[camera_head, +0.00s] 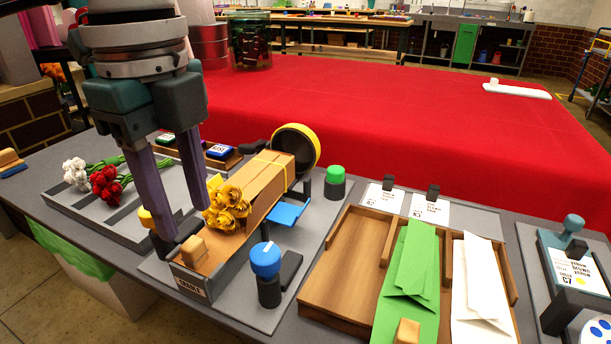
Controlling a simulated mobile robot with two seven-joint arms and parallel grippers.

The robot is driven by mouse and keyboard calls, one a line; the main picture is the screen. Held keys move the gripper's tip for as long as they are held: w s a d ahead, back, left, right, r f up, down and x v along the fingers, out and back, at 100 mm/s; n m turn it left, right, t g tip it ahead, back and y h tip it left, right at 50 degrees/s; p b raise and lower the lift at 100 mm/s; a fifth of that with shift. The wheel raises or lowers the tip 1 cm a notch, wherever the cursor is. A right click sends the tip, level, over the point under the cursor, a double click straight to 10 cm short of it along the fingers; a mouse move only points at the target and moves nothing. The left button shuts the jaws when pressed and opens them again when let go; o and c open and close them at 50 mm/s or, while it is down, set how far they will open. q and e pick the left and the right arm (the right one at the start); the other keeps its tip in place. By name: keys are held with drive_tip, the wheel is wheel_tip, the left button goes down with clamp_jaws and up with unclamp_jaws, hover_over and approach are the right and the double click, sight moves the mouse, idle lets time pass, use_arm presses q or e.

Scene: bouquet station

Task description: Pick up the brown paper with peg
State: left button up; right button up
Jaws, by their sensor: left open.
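Brown paper (257,202) lies in the grey cradle (189,286) in the middle of the bench, with a bunch of yellow flowers (227,209) on it. A small tan wooden peg (193,250) stands at the paper's near end. My left gripper (186,222) comes down from above. Its two purple fingers are apart, just behind the peg and left of the yellow flowers. I see nothing held between them. Whether the fingers touch anything is unclear. My right gripper is out of view.
A wooden tray (334,293) on the right holds green paper (411,270) and white paper (478,290); its left compartment is empty. A blue knob (266,260), a green button (336,174) and a yellow-rimmed roll (311,137) stand close. Red and white flowers (105,182) lie left.

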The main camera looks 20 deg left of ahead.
sight(191, 242)
use_arm(q)
drive_tip(key=f, duration=0.5)
drive_tip(key=shift+w+a+f, duration=0.15)
drive_tip(key=shift+a, duration=0.15)
drive_tip(key=shift+c, duration=0.3)
clamp_jaws()
idle(0.8)
